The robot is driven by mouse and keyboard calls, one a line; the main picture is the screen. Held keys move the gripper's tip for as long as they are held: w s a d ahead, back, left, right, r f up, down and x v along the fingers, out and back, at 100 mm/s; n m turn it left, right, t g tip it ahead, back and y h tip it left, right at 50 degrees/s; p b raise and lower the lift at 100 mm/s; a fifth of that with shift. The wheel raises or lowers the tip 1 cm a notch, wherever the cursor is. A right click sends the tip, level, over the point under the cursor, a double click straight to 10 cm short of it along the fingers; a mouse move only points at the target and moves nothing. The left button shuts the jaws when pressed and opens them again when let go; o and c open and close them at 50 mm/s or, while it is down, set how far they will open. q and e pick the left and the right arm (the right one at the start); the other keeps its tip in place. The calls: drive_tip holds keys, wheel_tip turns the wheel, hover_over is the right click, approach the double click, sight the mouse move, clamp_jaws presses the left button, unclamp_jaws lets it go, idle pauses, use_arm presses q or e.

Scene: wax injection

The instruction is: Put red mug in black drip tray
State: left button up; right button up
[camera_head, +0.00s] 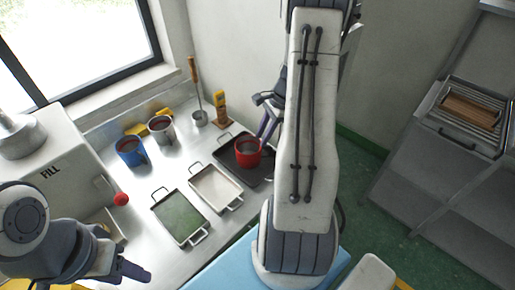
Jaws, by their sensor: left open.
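The red mug (248,158) is upright, in or just above the black drip tray (262,180); I cannot tell whether its base touches the tray. My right gripper (265,138) is at the mug's far right rim, its fingers pointing down toward it. My arm partly hides this gripper, so whether it grips the mug is unclear. My arm also hides the tray's right side. My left gripper (134,272) is open and empty at the lower left, in front of the machine, far from the mug.
A pale tray (240,205) and a green-filled tray (180,217) lie left of the black one. A blue mug (131,154), a grey mug (161,130) and a wooden-handled ladle (199,116) stand behind. The FILL machine (62,150) is left; a shelf rack (468,110) is right.

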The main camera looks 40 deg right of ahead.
drive_tip(key=shift+v, duration=1.6)
drive_tip(key=s+a+r+n+g+h, duration=0.1)
drive_tip(key=a+r+n, duration=0.3)
drive_tip(key=a+n, duration=0.7)
drive_tip(key=s+a+r+n+g+h, duration=0.1)
drive_tip(key=a+r+n, duration=0.35)
drive_tip(key=a, duration=1.25)
drive_tip(key=s+a+n, duration=0.9)
drive_tip(key=s+n, duration=0.4)
drive_tip(key=s, duration=0.1)
drive_tip(key=shift+s+a+r+h, duration=0.25)
drive_tip(key=shift+s+a+h, duration=0.1)
drive_tip(key=shift+h, duration=0.05)
drive_tip(key=shift+n, duration=0.25)
